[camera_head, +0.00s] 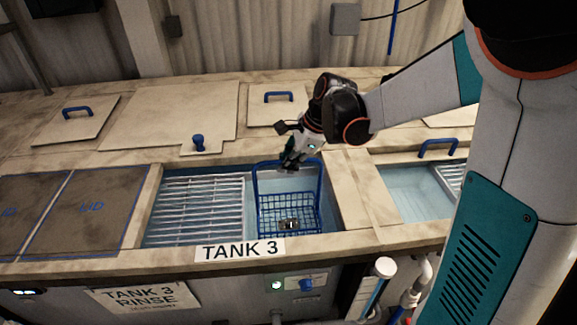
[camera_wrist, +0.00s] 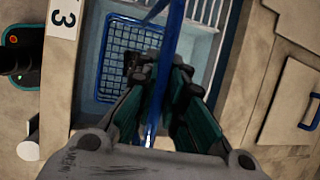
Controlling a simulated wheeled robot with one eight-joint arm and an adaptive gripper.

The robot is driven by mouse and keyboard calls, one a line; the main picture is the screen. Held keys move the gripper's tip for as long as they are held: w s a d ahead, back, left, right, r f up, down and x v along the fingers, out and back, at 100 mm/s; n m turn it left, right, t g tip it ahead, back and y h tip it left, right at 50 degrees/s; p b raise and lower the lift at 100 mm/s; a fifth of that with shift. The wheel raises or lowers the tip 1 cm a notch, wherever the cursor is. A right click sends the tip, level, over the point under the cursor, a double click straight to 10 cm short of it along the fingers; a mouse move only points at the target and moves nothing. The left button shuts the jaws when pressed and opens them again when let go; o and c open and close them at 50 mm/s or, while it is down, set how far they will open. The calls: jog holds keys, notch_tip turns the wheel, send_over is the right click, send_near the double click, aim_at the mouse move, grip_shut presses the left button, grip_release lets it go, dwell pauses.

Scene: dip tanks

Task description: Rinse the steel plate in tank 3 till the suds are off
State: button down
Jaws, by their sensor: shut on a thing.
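Tank 3 (camera_head: 331,205) is an open tank with pale blue walls, marked by a TANK 3 label (camera_head: 240,250). A blue wire basket (camera_head: 268,224) with a tall handle hangs or stands in its right part. A small grey metal piece (camera_head: 290,223), likely the steel plate, lies in the basket; I cannot make out suds on it. My gripper (camera_head: 292,165) is shut on the top of the basket handle. In the wrist view, my gripper (camera_wrist: 163,75) closes around the blue handle (camera_wrist: 171,35), with the basket (camera_wrist: 112,70) below. The plate is not clear there.
A white slatted rack (camera_head: 195,208) fills the tank's left part. Blue-outlined lids (camera_head: 85,210) lie to the left. Another open tank (camera_head: 415,190) is to the right. Closed lids with blue handles (camera_head: 278,97) are behind. A control panel (camera_head: 292,284) with a green light is below.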

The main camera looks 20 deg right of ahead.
notch_tip(320, 180, up, 13)
jog(key=p, duration=0.8)
